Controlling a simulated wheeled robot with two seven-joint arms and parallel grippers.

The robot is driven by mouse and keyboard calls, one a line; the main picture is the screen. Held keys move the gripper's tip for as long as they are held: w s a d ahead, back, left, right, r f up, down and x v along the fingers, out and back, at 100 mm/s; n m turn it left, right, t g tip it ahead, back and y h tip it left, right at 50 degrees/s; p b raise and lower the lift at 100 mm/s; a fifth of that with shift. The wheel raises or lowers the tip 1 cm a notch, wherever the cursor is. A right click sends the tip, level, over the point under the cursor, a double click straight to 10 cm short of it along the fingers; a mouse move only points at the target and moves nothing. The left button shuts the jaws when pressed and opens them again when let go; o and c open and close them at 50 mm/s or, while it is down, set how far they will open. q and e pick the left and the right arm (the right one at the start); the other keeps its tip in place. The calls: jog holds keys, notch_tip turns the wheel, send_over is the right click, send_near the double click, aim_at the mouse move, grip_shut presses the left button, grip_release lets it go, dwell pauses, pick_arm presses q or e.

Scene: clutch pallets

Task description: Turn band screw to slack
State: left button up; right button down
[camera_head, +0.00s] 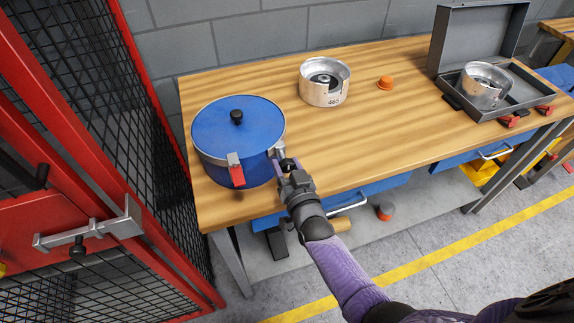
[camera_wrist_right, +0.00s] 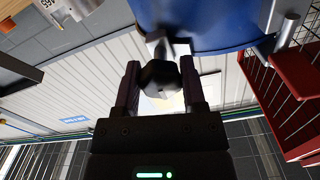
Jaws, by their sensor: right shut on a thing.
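A round blue drum (camera_head: 228,148) with a metal band stands upright at the left end of the wooden bench. A black knob (camera_head: 237,117) sits on top of its lid. The band screw's dark knob (camera_wrist_right: 160,78) is at the drum's right side, and a pale bracket shows behind it in the wrist view. My right gripper (camera_head: 284,164) is shut on this knob, one finger on each side of it. A red latch (camera_head: 237,175) hangs on the drum's front. In the wrist view the drum's blue wall (camera_wrist_right: 200,22) fills the top. My left gripper is not in view.
The wooden bench (camera_head: 400,132) holds a metal cup-like part (camera_head: 325,88), an orange cap (camera_head: 385,82) and an open grey case (camera_head: 447,93) with another metal part (camera_head: 484,88) in it. A red mesh cage (camera_head: 85,115) stands close on the left. The bench's middle is clear.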

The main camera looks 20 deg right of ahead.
jog(key=shift+f, duration=0.1)
jog(key=shift+c, duration=0.7)
grip_release()
jog(key=shift+s, duration=0.1)
jog(key=s+p, duration=0.2)
jog(key=s, duration=0.7)
jog(key=shift+s+d, duration=0.15)
jog(key=shift+s, duration=0.25)
